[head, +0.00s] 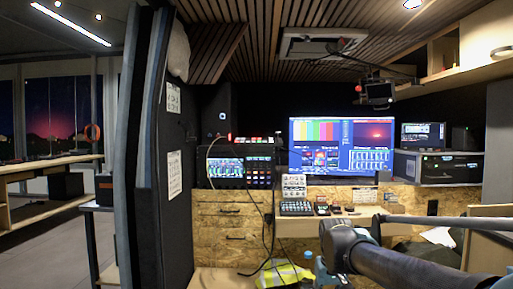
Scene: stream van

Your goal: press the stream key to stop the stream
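Several keys and small devices are in view, but I cannot tell which is the stream key. A row of red and green lit keys (256,140) sits on top of a black equipment rack at the centre left. A black control pad (296,208) with rows of keys lies on the light wooden desk (246,212) below the monitor. A large monitor (341,146) shows colour bars, a sunset picture and blue panels. My arm reaches in from the lower right, in front of the desk's right part. I cannot make out my gripper's fingers.
A dark padded partition (148,190) stands upright at the left. A yellow vest (284,275) lies low in front. Small black devices (330,209) lie beside the pad.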

